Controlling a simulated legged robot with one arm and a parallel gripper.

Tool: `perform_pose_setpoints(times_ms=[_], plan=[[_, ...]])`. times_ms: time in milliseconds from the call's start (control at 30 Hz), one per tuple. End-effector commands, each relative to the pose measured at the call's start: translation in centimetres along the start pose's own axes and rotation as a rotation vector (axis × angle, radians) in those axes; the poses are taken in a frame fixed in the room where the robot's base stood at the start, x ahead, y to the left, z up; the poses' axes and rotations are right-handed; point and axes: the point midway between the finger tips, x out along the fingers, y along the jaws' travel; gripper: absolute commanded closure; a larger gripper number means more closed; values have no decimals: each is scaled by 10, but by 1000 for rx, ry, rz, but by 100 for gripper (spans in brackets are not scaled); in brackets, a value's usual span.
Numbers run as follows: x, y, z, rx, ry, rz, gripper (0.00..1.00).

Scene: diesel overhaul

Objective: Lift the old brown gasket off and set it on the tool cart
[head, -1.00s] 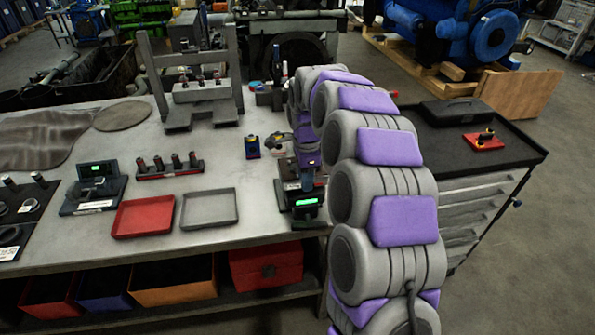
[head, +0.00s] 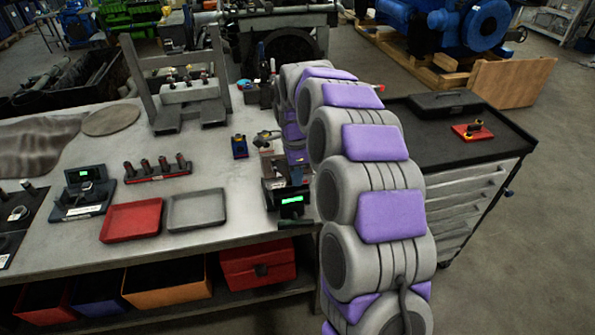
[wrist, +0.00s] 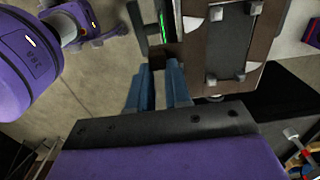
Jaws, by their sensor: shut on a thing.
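The old brown gasket (wrist: 192,62) shows in the wrist view as a flat brown frame around a grey block with pale pointed clips. My gripper (wrist: 163,72) has its blue fingers closed at the gasket's left edge, on a brown tab. Whether the gasket touches the block beneath is unclear. In the head view my arm hides most of the gripper and gasket, beside a small unit with a green display (head: 291,200) at the bench's right end. The tool cart (head: 408,122) stands right of the bench, with a black top and grey drawers.
A black case (head: 450,104) and a red pad with a small part (head: 472,131) sit on the cart top; its nearer part is partly hidden by my arm. Red (head: 132,221) and grey (head: 197,209) trays lie on the bench (head: 215,165).

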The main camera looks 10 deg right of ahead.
Motion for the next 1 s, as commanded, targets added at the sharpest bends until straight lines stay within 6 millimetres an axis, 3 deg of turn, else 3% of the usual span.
perform_pose_setpoints(times_ms=[33, 400, 633, 867, 1000], plan=[[-4, -1, 7, -5, -9, -5, 100], [-42, 1, 8, -6, -6, -18, 100], [-39, 16, -6, -3, -11, -7, 100], [-42, 46, -21, -1, -16, -5, 100], [-44, 73, -26, 0, -15, -6, 100]])
